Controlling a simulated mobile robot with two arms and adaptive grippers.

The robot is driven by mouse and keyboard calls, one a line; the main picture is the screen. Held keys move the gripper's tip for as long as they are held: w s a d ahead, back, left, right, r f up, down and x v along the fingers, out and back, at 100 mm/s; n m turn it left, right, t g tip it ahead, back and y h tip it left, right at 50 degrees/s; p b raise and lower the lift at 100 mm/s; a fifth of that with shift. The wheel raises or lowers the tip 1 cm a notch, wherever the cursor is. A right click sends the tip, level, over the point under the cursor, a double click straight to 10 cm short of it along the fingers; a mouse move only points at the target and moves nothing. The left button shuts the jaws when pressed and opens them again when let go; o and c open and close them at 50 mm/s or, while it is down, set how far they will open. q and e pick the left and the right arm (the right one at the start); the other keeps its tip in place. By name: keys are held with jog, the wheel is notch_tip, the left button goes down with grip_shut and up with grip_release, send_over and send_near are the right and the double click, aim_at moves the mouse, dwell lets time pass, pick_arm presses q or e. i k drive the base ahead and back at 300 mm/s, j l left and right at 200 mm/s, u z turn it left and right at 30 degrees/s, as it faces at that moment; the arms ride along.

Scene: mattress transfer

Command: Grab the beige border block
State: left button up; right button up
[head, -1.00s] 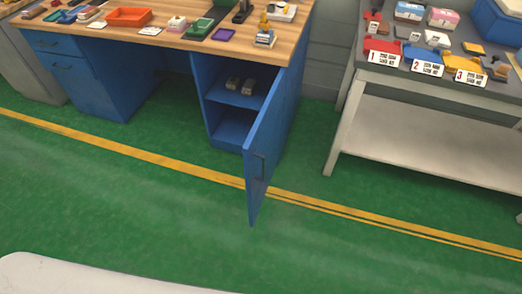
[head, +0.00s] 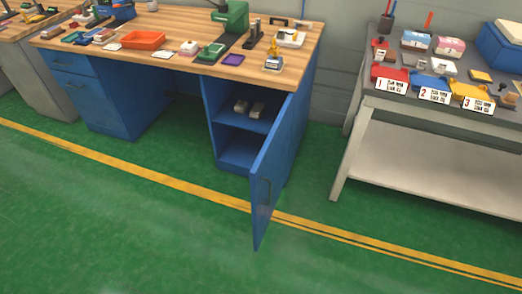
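The cabinet door (head: 268,180) stands open toward me. Other small pale pieces lie on the wooden bench top (head: 180,64), too small to identify. Neither of my grippers is in view.
A grey table (head: 440,110) on the right holds red, blue and yellow bins numbered 1 to 3. An orange tray (head: 144,40) and a green machine (head: 232,17) are on the bench. Green floor (head: 120,220) with yellow lines is clear in front.

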aim_at(239, 108)
jog(key=z, duration=0.55)
jog(key=i+j+z, duration=0.1)
jog(key=j+z, duration=1.1)
